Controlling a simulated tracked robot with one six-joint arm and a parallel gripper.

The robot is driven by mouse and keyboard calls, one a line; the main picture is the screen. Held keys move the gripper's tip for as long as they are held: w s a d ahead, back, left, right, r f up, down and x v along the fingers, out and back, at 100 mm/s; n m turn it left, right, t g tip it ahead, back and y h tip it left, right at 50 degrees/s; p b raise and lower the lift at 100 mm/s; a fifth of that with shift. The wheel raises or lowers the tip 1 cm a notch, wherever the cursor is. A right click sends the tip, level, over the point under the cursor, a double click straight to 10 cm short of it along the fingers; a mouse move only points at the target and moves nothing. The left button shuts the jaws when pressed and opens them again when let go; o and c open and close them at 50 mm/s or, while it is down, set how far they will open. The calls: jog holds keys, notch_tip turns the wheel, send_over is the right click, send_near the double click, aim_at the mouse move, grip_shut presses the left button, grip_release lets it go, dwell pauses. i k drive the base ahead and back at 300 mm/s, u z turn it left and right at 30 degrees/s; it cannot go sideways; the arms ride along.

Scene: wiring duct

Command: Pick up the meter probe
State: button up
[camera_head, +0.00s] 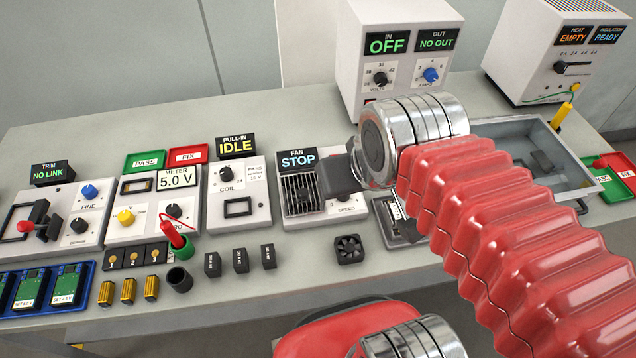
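The meter probe (174,234) is red and stands tilted in a dark holder with a green rim (184,250), in front of the meter unit. A thin red wire runs from it up to the meter unit (150,205), whose display reads 5.0 V. My gripper (338,176) shows only as a dark grey piece at the end of my red arm, over the fan unit, well to the right of the probe. Its fingertips are not clear, so its opening cannot be told.
An empty-looking dark cup (179,279) stands just in front of the probe holder. The coil unit (238,205) and fan unit (300,195) lie between probe and gripper. Bare grey bench shows at the front.

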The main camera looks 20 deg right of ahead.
aim_at(168, 228)
jog(key=u, duration=0.95)
jog(key=k, duration=0.45)
jog(key=u, duration=0.3)
jog(key=i, duration=0.5)
jog(key=u, duration=0.05)
